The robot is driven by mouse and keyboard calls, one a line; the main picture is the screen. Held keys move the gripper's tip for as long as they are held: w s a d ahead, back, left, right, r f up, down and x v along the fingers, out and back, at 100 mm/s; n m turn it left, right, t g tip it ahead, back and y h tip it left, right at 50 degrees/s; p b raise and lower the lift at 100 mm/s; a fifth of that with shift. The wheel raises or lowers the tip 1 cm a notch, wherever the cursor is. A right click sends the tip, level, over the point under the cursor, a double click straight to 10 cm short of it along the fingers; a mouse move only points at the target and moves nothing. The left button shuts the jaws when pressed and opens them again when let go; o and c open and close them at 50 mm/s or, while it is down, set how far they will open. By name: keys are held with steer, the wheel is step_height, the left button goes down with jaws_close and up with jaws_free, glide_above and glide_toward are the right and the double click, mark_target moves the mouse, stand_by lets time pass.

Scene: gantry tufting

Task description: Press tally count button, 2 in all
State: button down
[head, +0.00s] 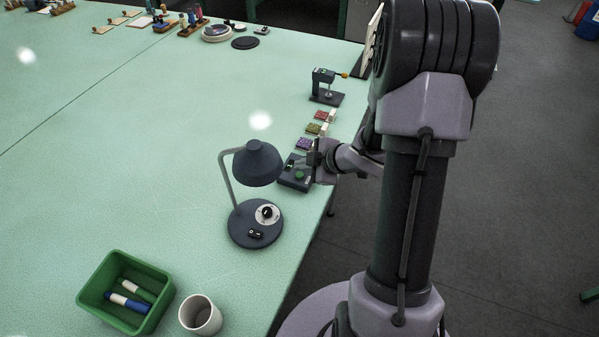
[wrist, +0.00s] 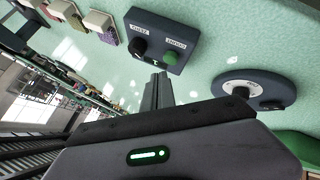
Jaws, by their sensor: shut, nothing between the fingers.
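The tally box (head: 294,184) is a dark block near the table's right edge, partly behind the lamp shade. Its green button (head: 299,175) is visible on top. In the wrist view the tally box (wrist: 160,24) shows two pale labels, one seeming to read COUNT beside the green button (wrist: 170,58), and a black knob (wrist: 139,46). My gripper (head: 316,155) is at the box's right side in the head view. Its shut, empty fingers (wrist: 159,80) point toward the box in the wrist view, apart from the button there. Whether the fingertips touch the box I cannot tell.
A desk lamp (head: 257,163) with a knobbed base stands close to the left of the box. A green bin (head: 97,302) and white cup (head: 200,316) stand in front.

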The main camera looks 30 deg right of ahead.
mark_target(302, 176)
steer(key=shift+r+p, duration=2.15)
steer(key=shift+r, duration=0.25)
steer(key=shift+f, duration=0.1)
stand_by(0.4)
step_height(302, 176, up, 4)
steer(key=p, duration=0.9)
steer(key=shift+f+p, duration=0.15)
steer(key=shift+p, duration=0.15)
steer(key=shift+f, duration=0.1)
step_height(302, 176, down, 9)
steer(key=b, duration=0.7)
steer(key=shift+r, duration=0.2)
